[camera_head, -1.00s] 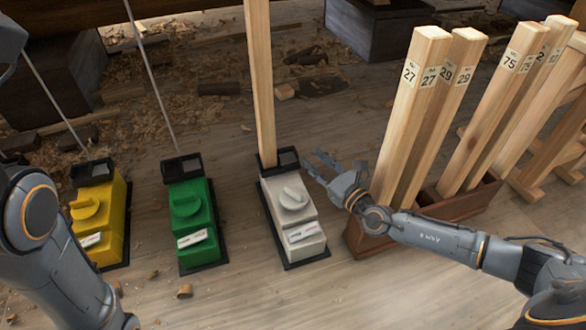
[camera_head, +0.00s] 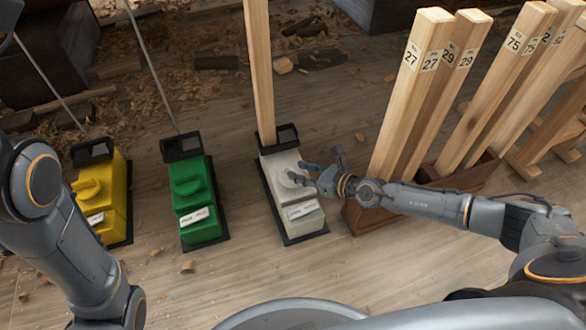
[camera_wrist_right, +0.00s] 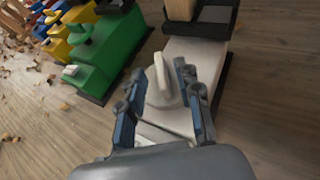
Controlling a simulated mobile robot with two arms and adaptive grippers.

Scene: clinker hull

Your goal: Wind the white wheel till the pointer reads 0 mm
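The white box (camera_head: 301,212) stands on the floor on a black base, with a wooden post (camera_head: 259,75) rising from the black socket at its far end. Its white wheel (camera_wrist_right: 163,84) shows in the right wrist view as a disc with a raised bar handle. My right gripper (camera_head: 303,172) is at the wheel; in the right wrist view its fingers (camera_wrist_right: 160,92) are apart, with the handle between their tips and gaps visible. In the head view the gripper partly covers the wheel. A pointer or scale cannot be made out. My left gripper is out of view.
A green box (camera_head: 196,205) and a yellow box (camera_head: 103,200) with similar knobs stand to the left, each with a thin rod. A wooden rack (camera_head: 362,217) of numbered posts (camera_head: 409,90) stands close on the right, under my right forearm. Wood chips litter the floor.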

